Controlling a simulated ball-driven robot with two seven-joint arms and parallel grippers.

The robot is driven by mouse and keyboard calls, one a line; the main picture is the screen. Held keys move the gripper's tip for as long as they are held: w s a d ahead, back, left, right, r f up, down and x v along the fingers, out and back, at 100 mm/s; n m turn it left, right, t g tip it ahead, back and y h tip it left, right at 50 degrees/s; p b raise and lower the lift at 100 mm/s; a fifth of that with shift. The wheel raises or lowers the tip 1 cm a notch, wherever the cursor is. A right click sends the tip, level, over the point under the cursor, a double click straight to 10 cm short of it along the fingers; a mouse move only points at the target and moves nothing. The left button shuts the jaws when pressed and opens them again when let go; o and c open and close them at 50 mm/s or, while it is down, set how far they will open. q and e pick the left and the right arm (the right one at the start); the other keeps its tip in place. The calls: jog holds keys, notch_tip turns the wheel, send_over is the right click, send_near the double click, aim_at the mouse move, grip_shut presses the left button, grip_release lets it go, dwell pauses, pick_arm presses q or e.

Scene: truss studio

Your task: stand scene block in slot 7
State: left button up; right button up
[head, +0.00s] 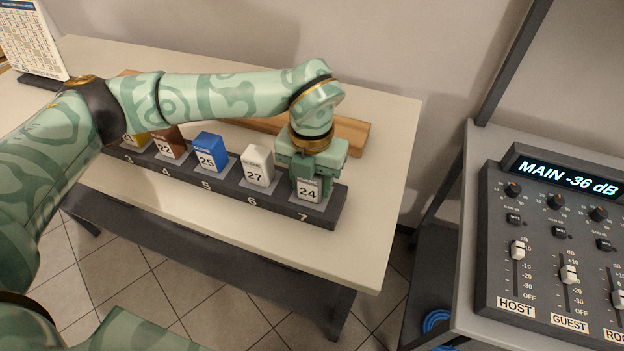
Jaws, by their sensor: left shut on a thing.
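A dark rack (225,187) with numbered slots runs along the table, its labels 3 to 7 in view. My left gripper (308,176) points down over slot 7 and is shut on a block (308,190) marked 24. That block is upright at slot 7, mostly hidden by the gripper; I cannot tell whether it is fully seated. A white block (258,166) marked 27 stands in slot 6, and a blue block (209,152) marked 25 in slot 5. A brown block (169,144) marked 22 stands in slot 4. A yellow block (137,138) in slot 3 is partly hidden by my arm. My right gripper is not in view.
A wooden strip (351,134) lies on the pale table (383,190) behind the rack. A printed calendar-like sheet (30,40) stands at the far left. A mixing console (545,240) with faders and a lit display sits on a separate desk at right. The table's right end is clear.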

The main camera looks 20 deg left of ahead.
pick_arm(q)
jog(key=shift+r, duration=0.1)
jog(key=o, duration=1)
notch_tip(320, 180, up, 12)
jog(key=p, duration=0.3)
